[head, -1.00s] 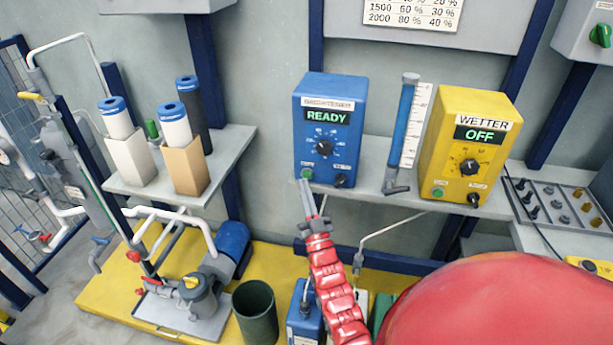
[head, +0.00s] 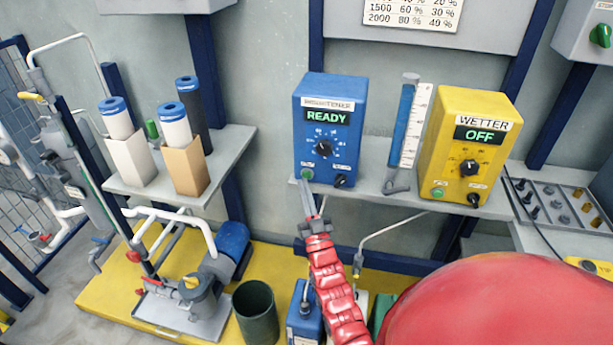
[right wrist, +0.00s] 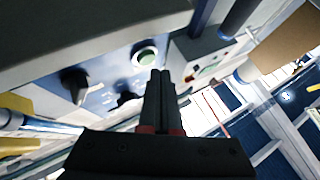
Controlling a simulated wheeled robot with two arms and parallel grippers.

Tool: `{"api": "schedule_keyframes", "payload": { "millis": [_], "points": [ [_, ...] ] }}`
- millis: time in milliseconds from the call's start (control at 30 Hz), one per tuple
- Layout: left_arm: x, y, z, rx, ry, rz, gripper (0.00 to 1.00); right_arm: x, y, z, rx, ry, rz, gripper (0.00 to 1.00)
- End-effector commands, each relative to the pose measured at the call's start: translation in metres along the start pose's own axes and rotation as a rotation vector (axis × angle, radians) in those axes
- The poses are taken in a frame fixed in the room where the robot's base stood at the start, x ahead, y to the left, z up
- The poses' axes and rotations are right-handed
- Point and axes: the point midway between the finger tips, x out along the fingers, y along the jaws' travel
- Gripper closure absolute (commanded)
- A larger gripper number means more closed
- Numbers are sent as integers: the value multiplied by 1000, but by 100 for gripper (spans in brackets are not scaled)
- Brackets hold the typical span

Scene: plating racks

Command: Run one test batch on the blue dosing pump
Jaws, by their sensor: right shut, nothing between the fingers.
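The blue dosing pump (head: 348,135) stands on the wall shelf. Its display (head: 327,116) reads READY in green. Below it are a black dial (head: 323,149), a green button (head: 307,174) at lower left and a black knob (head: 341,181) at lower right. My right gripper (head: 307,188) is shut and empty, its tips just below the green button. In the right wrist view the closed fingers (right wrist: 160,75) point at the panel beside the green button (right wrist: 146,56); I cannot tell whether they touch it. My left gripper is not in view.
A yellow wetter pump (head: 480,110) showing OFF stands to the right, with a blue graduated column (head: 402,125) between the pumps. Filter cartridges stand on the left shelf (head: 225,150). A dark green bin (head: 256,312) stands on the yellow platform (head: 105,295).

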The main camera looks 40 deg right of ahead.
Motion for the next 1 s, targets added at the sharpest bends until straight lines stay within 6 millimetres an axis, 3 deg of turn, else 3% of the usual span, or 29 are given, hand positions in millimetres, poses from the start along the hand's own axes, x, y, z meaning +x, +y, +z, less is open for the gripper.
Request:
{"api": "schedule_keyframes", "payload": {
  "millis": [1000],
  "points": [
    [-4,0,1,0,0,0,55,6,4,4,0,0,0,100]
  ]
}}
